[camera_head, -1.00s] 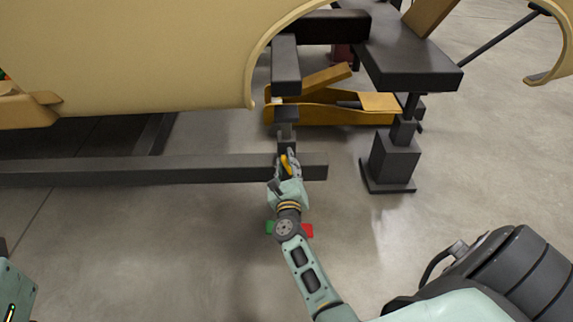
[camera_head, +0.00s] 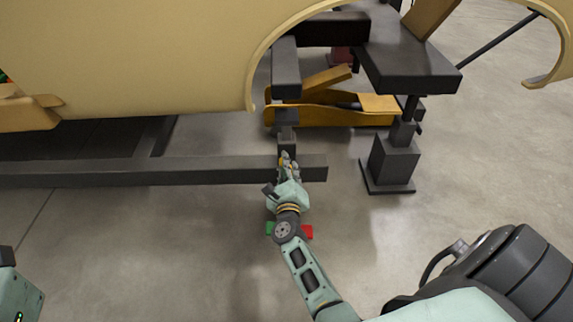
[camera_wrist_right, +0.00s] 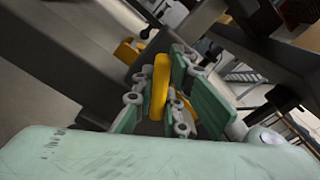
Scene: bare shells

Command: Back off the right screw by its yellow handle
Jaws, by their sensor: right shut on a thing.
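The yellow handle (camera_wrist_right: 159,86) stands between the fingers of my right gripper (camera_wrist_right: 160,95) in the right wrist view, and the fingers are shut on it. In the head view the right gripper (camera_head: 287,163) is at the dark clamp block (camera_head: 287,143) above the grey beam, and it hides most of the handle. The screw itself is hidden behind the fingers. The fingers of my left gripper are not in view; only a part of my left arm shows at the lower left edge.
A long grey beam (camera_head: 200,170) runs across low down. The tan body shell (camera_head: 130,50) hangs above it. A dark stand (camera_head: 392,165) and a yellow jack (camera_head: 330,115) stand beyond at the right. The concrete floor (camera_head: 130,250) in front is clear.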

